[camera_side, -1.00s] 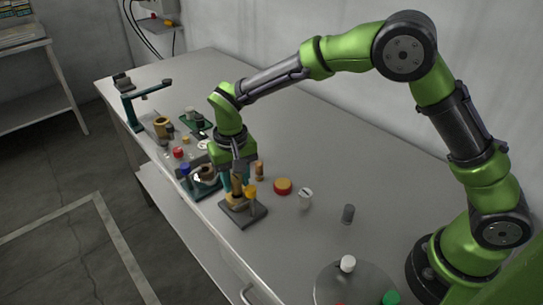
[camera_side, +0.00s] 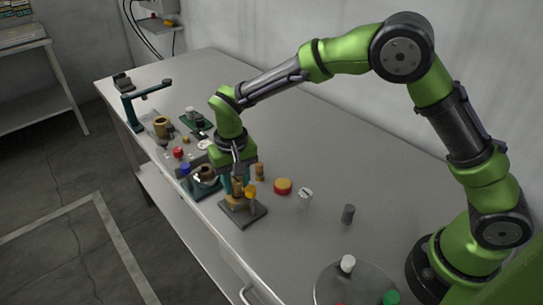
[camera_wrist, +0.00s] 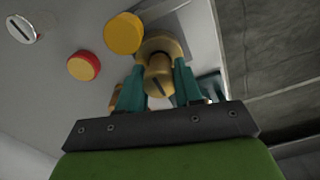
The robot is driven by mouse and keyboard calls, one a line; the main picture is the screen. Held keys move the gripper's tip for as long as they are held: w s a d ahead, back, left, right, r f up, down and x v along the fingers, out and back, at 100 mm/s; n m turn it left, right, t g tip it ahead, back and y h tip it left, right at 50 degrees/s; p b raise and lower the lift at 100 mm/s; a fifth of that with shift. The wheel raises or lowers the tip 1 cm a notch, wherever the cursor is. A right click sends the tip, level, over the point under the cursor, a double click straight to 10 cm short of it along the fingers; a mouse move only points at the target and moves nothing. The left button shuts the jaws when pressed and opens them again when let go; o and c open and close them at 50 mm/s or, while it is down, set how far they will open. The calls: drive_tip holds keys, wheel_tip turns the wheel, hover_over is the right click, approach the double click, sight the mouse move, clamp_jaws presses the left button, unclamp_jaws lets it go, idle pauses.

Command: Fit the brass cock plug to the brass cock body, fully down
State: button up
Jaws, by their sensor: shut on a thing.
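The brass cock body (camera_side: 236,203) stands on a dark square base plate (camera_side: 256,213) near the front edge of the bench. In the wrist view the body (camera_wrist: 174,45) shows beyond my fingertips. My gripper (camera_side: 238,186) points down over the body. In the wrist view its two teal fingers (camera_wrist: 160,82) are shut on the brass cock plug (camera_wrist: 158,76), whose slotted end faces the camera. The plug is in line with the body, at its mouth. The fingers hide the joint, so I cannot tell how deep the plug sits.
A yellow knob (camera_wrist: 123,33) stands close beside the body. A red and yellow cap (camera_side: 283,186), a white slotted cap (camera_side: 305,196) and a grey cylinder (camera_side: 348,214) are to the right. Several small parts crowd the bench to the left, with a blue-capped item (camera_side: 185,168) nearby.

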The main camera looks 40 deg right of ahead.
drive_tip(key=shift+f, duration=0.7)
idle(0.4)
drive_tip(key=o, duration=1.7)
drive_tip(key=shift+c, duration=0.2)
drive_tip(key=shift+r, duration=0.1)
drive_tip(key=shift+r, duration=3.95)
